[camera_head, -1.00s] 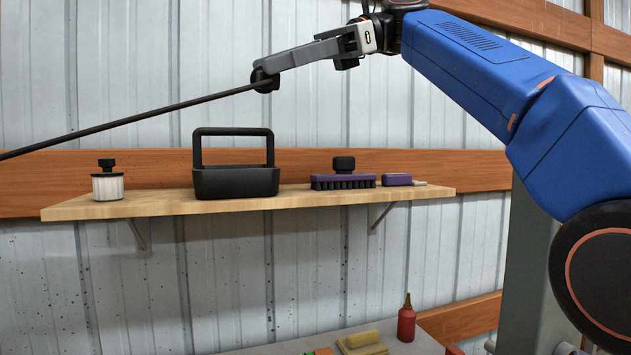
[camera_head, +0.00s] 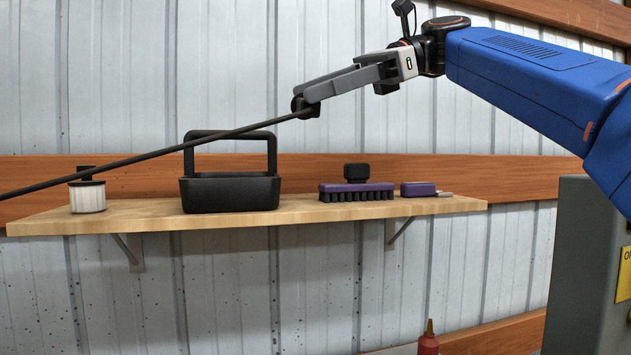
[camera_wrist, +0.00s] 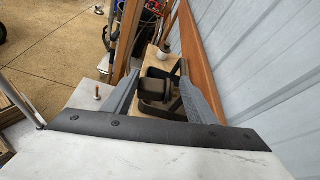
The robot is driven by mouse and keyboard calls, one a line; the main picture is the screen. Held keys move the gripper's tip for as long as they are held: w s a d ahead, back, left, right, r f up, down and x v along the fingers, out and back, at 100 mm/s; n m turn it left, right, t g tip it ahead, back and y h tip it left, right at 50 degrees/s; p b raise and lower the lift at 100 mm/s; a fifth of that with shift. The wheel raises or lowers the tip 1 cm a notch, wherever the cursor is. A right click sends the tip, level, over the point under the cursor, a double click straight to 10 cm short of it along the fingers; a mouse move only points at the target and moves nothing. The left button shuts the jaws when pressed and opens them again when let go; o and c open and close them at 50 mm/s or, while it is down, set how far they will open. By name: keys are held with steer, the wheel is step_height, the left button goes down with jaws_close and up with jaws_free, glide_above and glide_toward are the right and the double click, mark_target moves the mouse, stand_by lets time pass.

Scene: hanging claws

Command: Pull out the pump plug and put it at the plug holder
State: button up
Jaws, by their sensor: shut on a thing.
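My gripper (camera_head: 312,103) is high in front of the wall, at the upper middle of the head view. It is shut on the pump plug (camera_head: 301,107), a dark round piece at its tip. A long black cable (camera_head: 130,160) runs from the plug down to the left edge, passing in front of the basket's handle. In the wrist view the plug (camera_wrist: 155,88) shows as a dark cylinder between the two grey fingers of my gripper (camera_wrist: 160,76). I cannot make out a plug holder in either view.
Below the gripper a wooden shelf (camera_head: 330,215) carries a white jar (camera_head: 87,197), a black handled basket (camera_head: 230,192), a purple brush (camera_head: 356,191) and a small purple tool (camera_head: 418,189). A red bottle (camera_head: 428,345) shows below. A grey cabinet (camera_head: 580,265) stands at right.

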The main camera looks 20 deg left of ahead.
step_height(320, 180, down, 14)
steer(key=shift+f, duration=0.2)
stand_by(0.4)
steer(key=shift+f, duration=0.15)
steer(key=o, duration=1.1)
steer(key=shift+o, duration=0.2)
